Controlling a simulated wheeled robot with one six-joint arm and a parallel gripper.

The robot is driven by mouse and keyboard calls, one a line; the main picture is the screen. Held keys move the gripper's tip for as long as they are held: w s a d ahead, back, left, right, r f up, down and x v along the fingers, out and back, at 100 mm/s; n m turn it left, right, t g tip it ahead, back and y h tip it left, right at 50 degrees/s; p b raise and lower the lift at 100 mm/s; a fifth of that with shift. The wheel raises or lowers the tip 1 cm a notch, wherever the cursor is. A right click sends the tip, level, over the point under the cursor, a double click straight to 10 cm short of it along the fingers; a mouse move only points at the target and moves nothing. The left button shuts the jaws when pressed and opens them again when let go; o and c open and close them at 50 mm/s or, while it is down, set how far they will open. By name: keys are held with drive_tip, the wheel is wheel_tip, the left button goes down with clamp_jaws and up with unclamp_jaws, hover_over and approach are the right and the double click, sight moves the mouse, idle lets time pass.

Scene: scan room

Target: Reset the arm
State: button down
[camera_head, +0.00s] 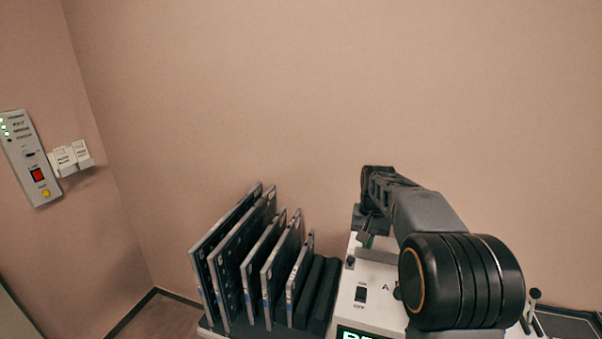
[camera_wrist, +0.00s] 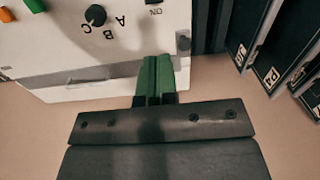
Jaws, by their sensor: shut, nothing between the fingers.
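My arm reaches in from the right in the head view, over a white machine (camera_head: 376,291). My gripper (camera_head: 367,239) points down near the machine's far left part, partly hidden by my own wrist. In the wrist view my gripper (camera_wrist: 155,60) shows its green fingers together, with nothing between them. They lie in front of the white machine's edge there; I cannot tell whether they touch it.
The machine carries an ON/OFF switch (camera_head: 361,294) and a lettered knob (camera_wrist: 95,15). A black rack (camera_head: 322,300) holding several upright dark panels (camera_head: 243,258) stands left of it. A control panel (camera_head: 31,158) and white labelled boxes (camera_head: 70,157) are on the left wall.

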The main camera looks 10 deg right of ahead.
drive_tip(key=s+a+n+t, duration=0.2)
drive_tip(key=s+a, duration=0.1)
drive_tip(key=s, duration=0.8)
drive_tip(key=s+a+n+t, duration=0.2)
drive_tip(key=s+a, duration=0.1)
drive_tip(key=s, duration=0.7)
drive_tip(key=shift+s+a+f+t, duration=0.15)
drive_tip(key=shift+s+a+t, duration=0.15)
drive_tip(key=shift+s+a, duration=0.1)
